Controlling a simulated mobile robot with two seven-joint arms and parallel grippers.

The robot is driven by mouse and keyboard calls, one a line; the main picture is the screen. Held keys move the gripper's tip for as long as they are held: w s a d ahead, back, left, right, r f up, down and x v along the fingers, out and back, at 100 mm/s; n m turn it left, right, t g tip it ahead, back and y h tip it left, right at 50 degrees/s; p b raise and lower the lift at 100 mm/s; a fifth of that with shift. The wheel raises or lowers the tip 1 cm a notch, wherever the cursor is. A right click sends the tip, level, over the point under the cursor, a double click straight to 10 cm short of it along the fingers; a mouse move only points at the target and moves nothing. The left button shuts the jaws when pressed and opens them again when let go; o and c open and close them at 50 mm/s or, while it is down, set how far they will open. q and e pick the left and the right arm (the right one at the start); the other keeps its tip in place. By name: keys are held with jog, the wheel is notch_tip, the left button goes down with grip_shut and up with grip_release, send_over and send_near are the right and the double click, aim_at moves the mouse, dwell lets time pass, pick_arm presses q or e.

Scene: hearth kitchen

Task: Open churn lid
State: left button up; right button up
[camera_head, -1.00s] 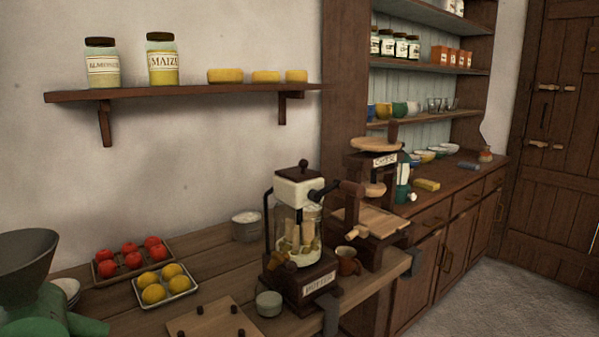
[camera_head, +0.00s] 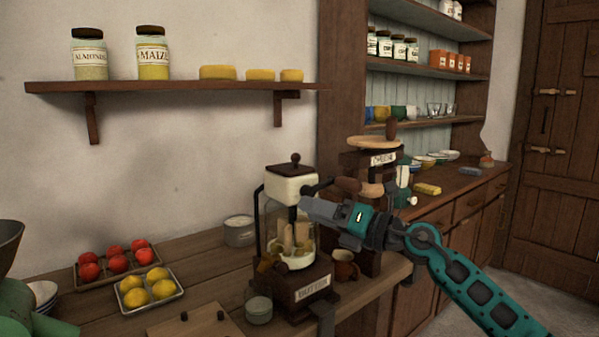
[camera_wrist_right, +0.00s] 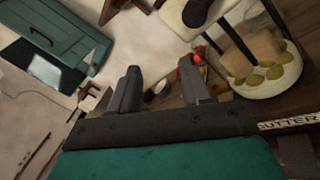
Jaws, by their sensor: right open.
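The butter churn (camera_head: 291,237) stands on the wooden counter, a glass jar on a dark base labelled as butter. Its cream top carries a dark brown lid with a knob (camera_head: 295,160), which looks closed. My right gripper (camera_head: 306,205) is in front of the churn's upper right side, below the lid's height, and partly hides the crank area. In the right wrist view its two fingers (camera_wrist_right: 160,88) are apart with nothing between them, and the churn's jar (camera_wrist_right: 262,65) shows at the upper right. My left gripper is not in view.
A cheese press (camera_head: 375,165) stands right behind my right arm, with a brown mug (camera_head: 345,265) near the churn. A shelf (camera_head: 180,86) hangs above.

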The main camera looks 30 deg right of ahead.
aim_at(300, 158)
jog(key=d+r+n+h, duration=0.3)
jog(key=d+r+n, duration=0.1)
jog(key=d+r, duration=0.35)
jog(key=x, duration=0.4)
jog(key=p+x, duration=0.1)
jog(key=x, duration=0.3)
jog(key=p+x, duration=0.1)
jog(key=x, duration=0.4)
jog(key=shift+a+r, duration=0.1)
jog(key=shift+a, duration=0.2)
grip_shut()
